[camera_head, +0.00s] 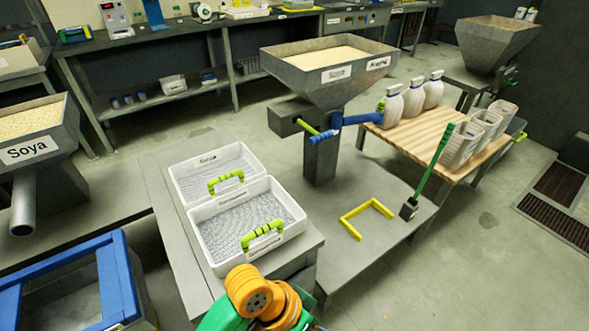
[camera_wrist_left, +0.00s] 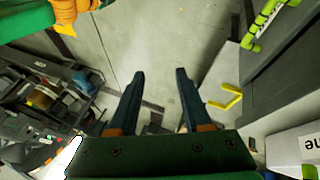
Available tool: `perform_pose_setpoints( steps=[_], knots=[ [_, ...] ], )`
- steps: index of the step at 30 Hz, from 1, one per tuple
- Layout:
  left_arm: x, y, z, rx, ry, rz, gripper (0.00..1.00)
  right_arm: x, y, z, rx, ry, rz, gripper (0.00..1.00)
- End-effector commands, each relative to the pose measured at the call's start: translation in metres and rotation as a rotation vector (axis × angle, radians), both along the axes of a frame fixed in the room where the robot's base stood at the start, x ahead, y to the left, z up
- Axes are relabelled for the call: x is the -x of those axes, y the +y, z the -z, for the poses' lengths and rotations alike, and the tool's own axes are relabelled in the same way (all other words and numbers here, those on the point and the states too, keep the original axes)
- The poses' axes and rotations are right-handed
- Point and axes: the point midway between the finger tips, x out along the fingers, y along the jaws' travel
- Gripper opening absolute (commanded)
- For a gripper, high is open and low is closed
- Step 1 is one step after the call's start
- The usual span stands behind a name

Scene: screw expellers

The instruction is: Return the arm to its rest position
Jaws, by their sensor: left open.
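My left gripper (camera_wrist_left: 159,74) shows in the left wrist view. Its two dark fingers are apart, with nothing between them but the floor behind. In the head view an orange and green arm part of mine shows at the bottom centre; no gripper fingers are visible there. It is close to the near edge of the front white bin (camera_head: 243,262), apart from or just in front of it; I cannot tell which. My right gripper is in neither view.
White bins with green handles stand on a grey table (camera_head: 168,210). A hopper (camera_head: 325,75) stands behind. A yellow bracket (camera_head: 352,228) and green-handled brush (camera_head: 432,170) are on the low platform. White bottles (camera_head: 413,98) stand on a wooden table. A blue-framed box (camera_head: 62,290) is at lower left.

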Motion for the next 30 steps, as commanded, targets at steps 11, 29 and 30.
perform_pose_setpoints(
  steps=[11,29,30],
  knots=[
    [0.02,0.149,0.048,-0.238,-0.089,-0.526,0.49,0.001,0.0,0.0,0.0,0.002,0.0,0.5],
    [0.052,0.213,0.15,-0.449,-0.052,-0.61,0.49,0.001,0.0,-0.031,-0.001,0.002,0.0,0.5],
    [0.057,0.213,0.161,-0.452,-0.043,-0.606,0.49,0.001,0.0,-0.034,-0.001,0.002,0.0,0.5]
  ],
)
